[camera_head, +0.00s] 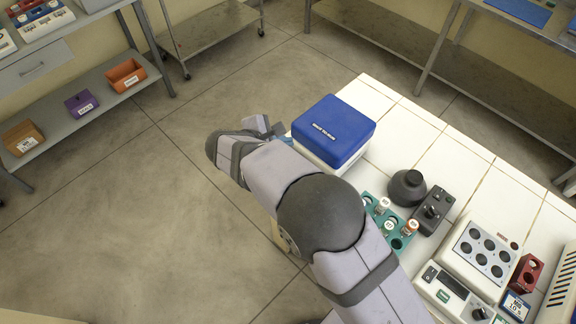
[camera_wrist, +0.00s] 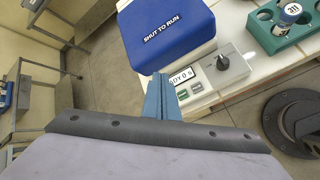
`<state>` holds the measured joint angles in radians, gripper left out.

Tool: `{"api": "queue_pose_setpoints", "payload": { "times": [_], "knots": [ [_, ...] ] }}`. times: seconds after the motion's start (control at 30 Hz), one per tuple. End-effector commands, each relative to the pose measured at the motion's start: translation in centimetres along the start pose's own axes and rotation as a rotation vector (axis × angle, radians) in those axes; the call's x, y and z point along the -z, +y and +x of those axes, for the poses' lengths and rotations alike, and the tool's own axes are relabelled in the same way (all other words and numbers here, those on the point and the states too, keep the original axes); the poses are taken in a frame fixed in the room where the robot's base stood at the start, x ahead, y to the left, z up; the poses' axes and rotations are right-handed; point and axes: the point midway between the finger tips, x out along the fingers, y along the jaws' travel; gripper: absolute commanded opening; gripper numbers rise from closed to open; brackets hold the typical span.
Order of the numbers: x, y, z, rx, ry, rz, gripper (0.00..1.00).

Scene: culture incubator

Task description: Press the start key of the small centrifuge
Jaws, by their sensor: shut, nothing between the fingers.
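The small centrifuge has a blue lid (camera_head: 333,130) marked "SHUT TO RUN" and a white body (camera_head: 318,156); the lid is down. In the wrist view the blue lid (camera_wrist: 166,32) is at the top, with the control panel (camera_wrist: 222,82) below it. Contact with a key cannot be told.
A teal tube rack (camera_head: 388,222) with capped vials, a black round device (camera_head: 407,188) and a dark control box (camera_head: 433,209) stand beside the centrifuge on the white tiled bench (camera_head: 462,158). Open floor lies left of the bench.

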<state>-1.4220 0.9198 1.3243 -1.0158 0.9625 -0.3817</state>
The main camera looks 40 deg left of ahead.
Motion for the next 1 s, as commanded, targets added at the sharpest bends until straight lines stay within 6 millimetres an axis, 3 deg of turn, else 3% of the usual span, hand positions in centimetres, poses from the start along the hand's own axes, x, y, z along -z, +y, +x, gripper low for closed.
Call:
{"api": "queue_pose_setpoints", "payload": {
  "times": [0.57, 1.0],
  "knots": [
    [0.3, -0.3, 0.3, 0.003, 0.002, -0.010, 0.00],
    [2.3, -2.4, 3.1, 0.003, 0.002, -0.011, 0.00]
  ]
}}
